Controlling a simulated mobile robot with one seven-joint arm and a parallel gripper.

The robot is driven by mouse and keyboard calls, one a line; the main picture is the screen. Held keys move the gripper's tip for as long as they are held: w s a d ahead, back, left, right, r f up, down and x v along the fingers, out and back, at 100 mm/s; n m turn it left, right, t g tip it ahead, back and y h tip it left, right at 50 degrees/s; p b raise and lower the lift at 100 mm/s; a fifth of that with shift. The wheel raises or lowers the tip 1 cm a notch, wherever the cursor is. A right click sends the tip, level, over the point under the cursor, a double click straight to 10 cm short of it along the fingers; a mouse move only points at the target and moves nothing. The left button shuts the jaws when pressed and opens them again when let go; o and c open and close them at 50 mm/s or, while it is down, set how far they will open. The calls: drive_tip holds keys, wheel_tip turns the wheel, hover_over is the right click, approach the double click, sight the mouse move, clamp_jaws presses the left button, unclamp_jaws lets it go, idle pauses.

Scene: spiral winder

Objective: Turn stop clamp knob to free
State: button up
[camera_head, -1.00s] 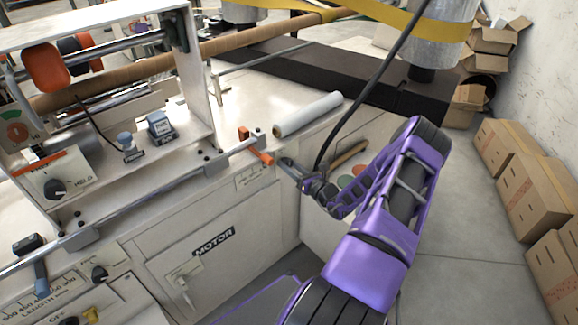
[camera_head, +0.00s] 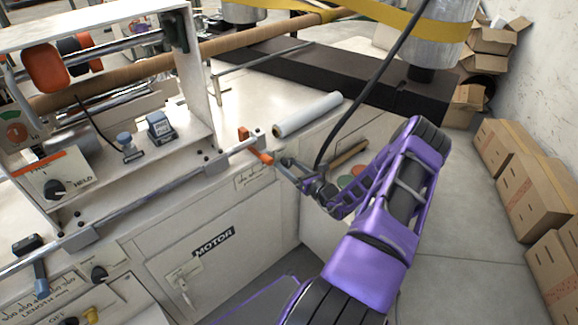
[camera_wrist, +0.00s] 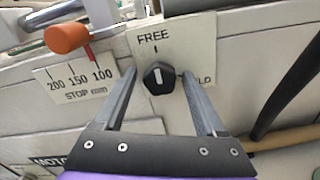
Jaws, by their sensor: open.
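The stop clamp knob (camera_wrist: 159,77) is black and many-sided, on a pale plate (camera_wrist: 196,50) marked FREE at the top and HELD at the right, partly covered. Its white pointer line stands nearly upright, towards the FREE tick. My gripper (camera_wrist: 160,80) is open, with one finger on each side of the knob. Gaps show between the knob and both fingers, though I cannot tell the depth between them. In the head view my gripper (camera_head: 283,163) is at the right end of the machine front, and I cannot make out this knob there.
An orange stop handle (camera_wrist: 67,38) with a red pointer sits left of the plate, above a STOP scale (camera_wrist: 80,78). A dark hose (camera_wrist: 288,80) runs at the right. In the head view another black knob (camera_head: 54,188) and a white roll (camera_head: 308,114) are on the machine.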

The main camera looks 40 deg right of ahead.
drive_tip(key=s+d, duration=0.1)
drive_tip(key=s, duration=1.6)
drive_tip(key=shift+s+d, duration=0.2)
